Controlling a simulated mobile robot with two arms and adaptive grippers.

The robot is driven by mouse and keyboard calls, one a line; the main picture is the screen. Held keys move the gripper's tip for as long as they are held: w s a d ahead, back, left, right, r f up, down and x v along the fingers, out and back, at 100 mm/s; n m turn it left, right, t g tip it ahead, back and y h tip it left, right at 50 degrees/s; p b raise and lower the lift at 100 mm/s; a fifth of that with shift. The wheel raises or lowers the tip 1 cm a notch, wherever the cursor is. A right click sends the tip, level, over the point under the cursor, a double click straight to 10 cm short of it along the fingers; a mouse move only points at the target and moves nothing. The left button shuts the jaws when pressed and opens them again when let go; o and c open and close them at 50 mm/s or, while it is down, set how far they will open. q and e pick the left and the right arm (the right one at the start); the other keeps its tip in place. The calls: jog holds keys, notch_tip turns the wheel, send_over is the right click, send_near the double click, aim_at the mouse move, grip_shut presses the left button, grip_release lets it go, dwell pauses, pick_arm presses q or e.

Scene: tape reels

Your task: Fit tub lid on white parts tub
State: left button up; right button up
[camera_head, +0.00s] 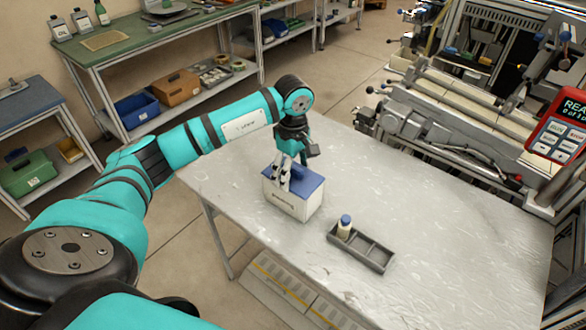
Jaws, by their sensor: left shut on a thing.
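The white parts tub (290,204) stands upright on the grey table, left of the table's middle. The blue tub lid (305,184) is at the tub's top; whether it is fully seated I cannot tell. My left gripper (283,185) comes down from above and is shut on the lid, its fingers hiding part of the lid and of the tub's top. My right gripper is not in view.
A grey divided tray (374,255) with a small blue-capped bottle (344,226) sits right of the tub near the table's front edge. The grey table (440,235) is clear to the right. Shelving and machinery stand behind.

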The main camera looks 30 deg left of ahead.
pick_arm(q)
jog(key=o, duration=1.1)
notch_tip(320, 180, up, 12)
dwell(0.5)
